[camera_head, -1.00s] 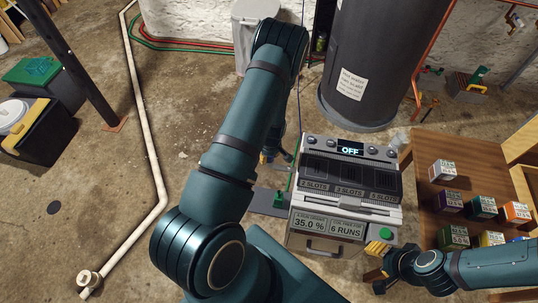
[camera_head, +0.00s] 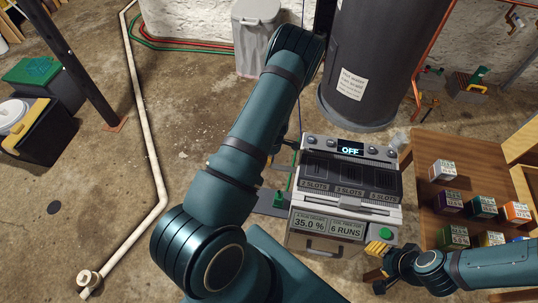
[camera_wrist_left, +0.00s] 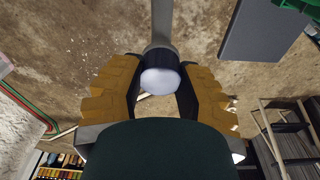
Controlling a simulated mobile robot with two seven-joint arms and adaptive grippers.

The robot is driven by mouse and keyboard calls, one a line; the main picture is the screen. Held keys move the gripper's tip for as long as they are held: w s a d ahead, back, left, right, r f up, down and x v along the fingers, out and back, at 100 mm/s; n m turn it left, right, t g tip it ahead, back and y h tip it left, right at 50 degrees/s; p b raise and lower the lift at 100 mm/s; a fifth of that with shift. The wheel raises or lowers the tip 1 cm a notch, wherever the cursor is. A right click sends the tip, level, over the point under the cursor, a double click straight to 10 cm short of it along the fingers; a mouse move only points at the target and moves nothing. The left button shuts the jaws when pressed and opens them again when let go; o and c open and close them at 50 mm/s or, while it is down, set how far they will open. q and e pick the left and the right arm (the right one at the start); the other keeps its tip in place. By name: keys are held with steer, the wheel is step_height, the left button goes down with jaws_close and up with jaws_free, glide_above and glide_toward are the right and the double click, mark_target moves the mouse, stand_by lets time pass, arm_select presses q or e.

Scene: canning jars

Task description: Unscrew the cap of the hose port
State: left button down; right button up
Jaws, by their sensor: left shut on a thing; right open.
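In the left wrist view a pale, rounded cap (camera_wrist_left: 160,80) sits at the end of a grey pipe (camera_wrist_left: 162,22), which I take to be the hose port. My left gripper (camera_wrist_left: 158,88) is shut on the cap, with a yellow-padded finger on each side of it. Whether the cap is still on the pipe's thread cannot be told. In the head view my left arm hides most of that gripper and the cap. My right gripper (camera_head: 376,262) is open and empty, beside the front right corner of the grey machine (camera_head: 345,200).
The machine's display reads OFF. A dark tank (camera_head: 385,50) stands behind it, and a grey bin (camera_head: 250,45) is at the back wall. A wooden table (camera_head: 425,190) with several labelled boxes is at the right.

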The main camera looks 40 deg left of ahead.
arm_select(q)
steer(key=shift+s+d+f, duration=0.1)
steer(key=shift+s+f, duration=0.05)
steer(key=shift+s, duration=0.1)
steer(key=n, duration=0.4)
steer(key=shift+g, duration=0.3)
steer(key=shift+w+r+p, duration=0.2)
steer(key=shift+r+p, duration=0.85)
steer(key=shift+r, duration=0.3)
steer(key=shift+r, duration=0.1)
step_height(320, 180, up, 4)
steer(key=p, duration=0.3)
